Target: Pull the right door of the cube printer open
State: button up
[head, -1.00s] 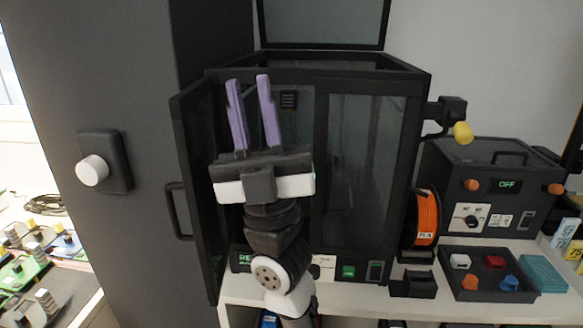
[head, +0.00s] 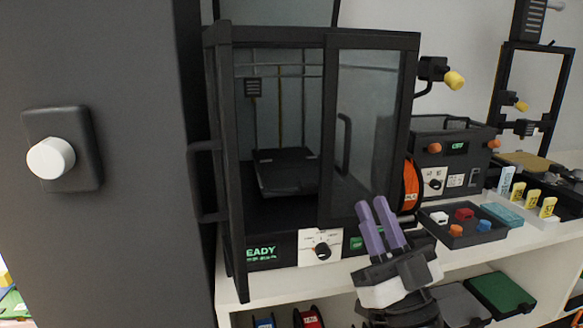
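The cube printer (head: 265,249) is a black framed box with glass doors on a white bench in the head view. Its left door (head: 212,110) stands open and shows nearly edge-on, leaving the left half of the front open. The right door (head: 372,75) looks shut, with a dark upright handle (head: 344,145) near its left side. My gripper (head: 371,203) has two purple fingers pointing up. The fingers are apart with nothing between them. In the picture it is below and right of the handle, overlapping the printer's lower right corner, and appears apart from the handle.
A dark cabinet or panel with a white knob (head: 51,158) fills the left. Right of the printer are an orange spool (head: 411,185), a black box with orange knobs (head: 450,155) and a tray of coloured pieces (head: 440,233). Shelves lie below the bench.

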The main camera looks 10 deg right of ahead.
aim_at(349, 147)
jog(key=shift+m, duration=0.3)
jog(key=p+x, duration=0.3)
jog(key=x, duration=0.3)
jog(key=p+x, duration=0.3)
jog(key=x, duration=0.3)
jog(key=shift+w+d+p, duration=0.2)
jog(key=shift+w+p, duration=0.15)
jog(key=shift+p, duration=0.05)
grip_shut()
